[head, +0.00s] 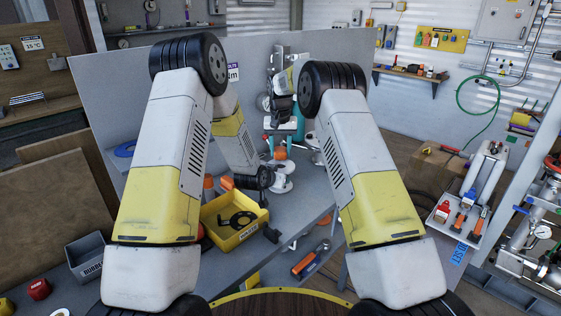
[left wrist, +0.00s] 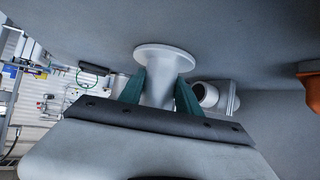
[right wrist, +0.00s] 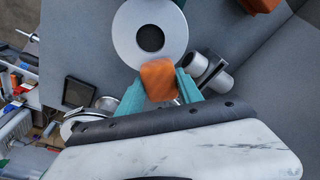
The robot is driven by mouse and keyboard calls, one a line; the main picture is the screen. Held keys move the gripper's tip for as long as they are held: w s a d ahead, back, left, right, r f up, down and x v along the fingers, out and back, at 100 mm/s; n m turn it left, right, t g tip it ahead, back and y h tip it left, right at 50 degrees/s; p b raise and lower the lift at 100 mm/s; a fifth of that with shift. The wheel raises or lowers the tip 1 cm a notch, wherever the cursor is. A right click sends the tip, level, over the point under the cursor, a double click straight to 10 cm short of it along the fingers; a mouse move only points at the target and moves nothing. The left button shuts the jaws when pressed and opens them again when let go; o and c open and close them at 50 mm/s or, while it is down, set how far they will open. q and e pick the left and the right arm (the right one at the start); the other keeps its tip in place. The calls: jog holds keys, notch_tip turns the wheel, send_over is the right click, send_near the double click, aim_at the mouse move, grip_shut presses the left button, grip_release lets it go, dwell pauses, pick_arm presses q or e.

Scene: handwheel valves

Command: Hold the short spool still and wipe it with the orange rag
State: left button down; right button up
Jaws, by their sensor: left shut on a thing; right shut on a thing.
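The short spool (head: 281,183) is pale grey-white with round flanges and stands on the grey bench in the head view. My left gripper (head: 264,178) reaches it from the left; in the left wrist view its teal fingers (left wrist: 159,92) are shut on the spool's neck (left wrist: 158,88), below a flange. My right gripper (head: 284,137) is above the spool, its teal fingers shut on the orange rag (head: 281,153). In the right wrist view the rag (right wrist: 158,80) is bunched between the fingertips, beside a round flange (right wrist: 128,45) with a dark bore. I cannot tell whether rag and flange touch.
A yellow bin (head: 226,238) holding a black ring stands left of the spool. Grey pipe pieces (right wrist: 212,76) lie close to my right gripper. Orange pieces (head: 209,184) stand behind the bin. A grey panel (head: 115,85) backs the bench.

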aim_at(281, 163)
jog(key=shift+r, duration=3.55)
jog(key=shift+f, duration=0.1)
jog(key=shift+f, duration=2.9)
jog(key=shift+f, duration=0.6)
jog(key=shift+s, duration=2.05)
jog(key=shift+f, duration=0.15)
